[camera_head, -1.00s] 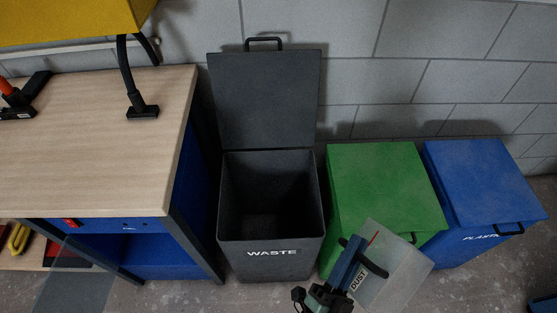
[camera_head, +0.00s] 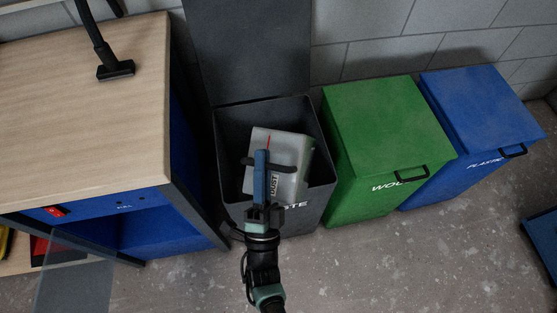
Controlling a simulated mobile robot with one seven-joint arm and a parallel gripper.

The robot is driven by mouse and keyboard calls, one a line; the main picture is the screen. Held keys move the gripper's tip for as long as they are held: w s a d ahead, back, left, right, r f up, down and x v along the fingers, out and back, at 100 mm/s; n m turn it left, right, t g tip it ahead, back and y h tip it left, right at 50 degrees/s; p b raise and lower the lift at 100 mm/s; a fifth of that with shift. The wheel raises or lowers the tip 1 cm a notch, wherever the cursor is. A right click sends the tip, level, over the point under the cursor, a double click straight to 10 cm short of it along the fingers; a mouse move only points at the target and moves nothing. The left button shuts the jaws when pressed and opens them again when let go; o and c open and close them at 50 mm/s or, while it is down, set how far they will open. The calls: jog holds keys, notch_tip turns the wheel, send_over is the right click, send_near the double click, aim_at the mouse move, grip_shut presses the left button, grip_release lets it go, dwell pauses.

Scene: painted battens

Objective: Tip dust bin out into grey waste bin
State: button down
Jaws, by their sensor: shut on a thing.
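The grey waste bin (camera_head: 227,150) stands open, its lid (camera_head: 250,50) raised against the wall behind it. The dust bin (camera_head: 289,150), a translucent grey box with a blue strip, a black handle and a "DUST" label, is over the waste bin's opening, towards its front right. It looks tilted and covers part of the "WASTE" lettering. My gripper (camera_head: 264,212) is shut on the dust bin at its blue, near side. The dust bin's contents cannot be made out, and it hides much of the waste bin's inside.
A green bin (camera_head: 378,120) with a closed lid stands right beside the waste bin. A closed blue bin (camera_head: 480,105) is further right. A wood-topped bench (camera_head: 90,130) stands close on the left. The floor in front is mostly clear.

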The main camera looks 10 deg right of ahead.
aim_at(275, 161)
jog(key=w+d+f+m+g+h+b, duration=0.1)
jog(key=f+m+g+h+b, duration=0.1)
jog(key=m, duration=0.5)
jog(key=w+d+f+m+g+h+b, duration=0.1)
jog(key=w+f+m+g+h+b, duration=0.1)
jog(key=f+m+h+b, duration=0.2)
jog(key=w+d+f+m+g+h+b, duration=0.1)
jog(key=m+h, duration=0.4)
jog(key=m, duration=0.5)
jog(key=shift+w+d+f+g+b, duration=0.15)
jog(key=shift+w+f+g+b, duration=0.4)
jog(key=shift+f+g+b, duration=0.6)
jog(key=w+d+f+m+g+y+b, duration=0.1)
jog(key=w+d+f+m+g+b, duration=0.2)
jog(key=m+b, duration=0.5)
notch_tip(275, 161, down, 3)
jog(key=shift+w+d+r+g+b, duration=0.15)
jog(key=shift+w+d+g+b, duration=0.35)
jog(key=shift+w, duration=0.7)
jog(key=shift+a+r, duration=0.1)
jog(key=shift+a, duration=0.05)
jog(key=y+p, duration=0.1)
jog(key=p, duration=0.1)
jog(key=g+y+p, duration=0.1)
jog(key=p, duration=0.2)
jog(key=g+p, duration=0.1)
jog(key=p, duration=0.2)
jog(key=shift+s+a+y, duration=0.3)
jog(key=shift+s+y, duration=0.05)
jog(key=shift+y, duration=0.05)
